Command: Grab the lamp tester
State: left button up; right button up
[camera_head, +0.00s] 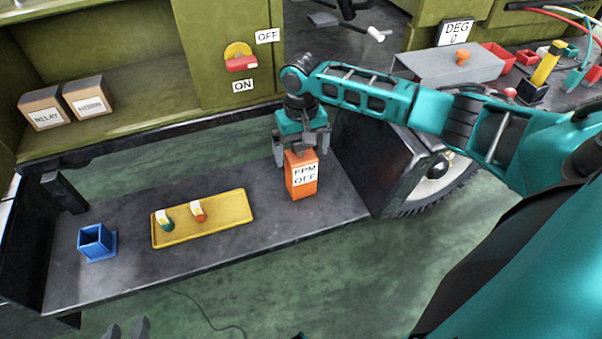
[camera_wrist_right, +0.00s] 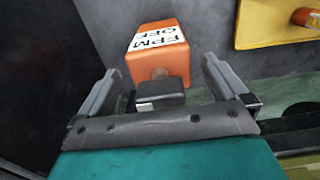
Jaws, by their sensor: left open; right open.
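An orange box (camera_head: 302,188) with a white label, read as "EPM OFF", stands upright on the dark bench; it is the only tester-like device I see. My right gripper (camera_head: 303,150) is right above it, pointing down, fingers open. In the right wrist view the orange box (camera_wrist_right: 160,65) lies just beyond and between the open fingertips (camera_wrist_right: 160,75), with no visible grip on it. Only the grey fingertips of my left gripper (camera_head: 128,329) show at the bottom left edge, apart and empty.
A yellow tray (camera_head: 235,212) with two small coloured parts lies left of the box, and a blue square holder (camera_head: 97,242) stands further left. A dark wheel housing (camera_head: 385,165) stands close on the right. Cartons (camera_head: 88,98) sit on the green shelf behind.

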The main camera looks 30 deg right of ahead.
jog(key=c, duration=1.7)
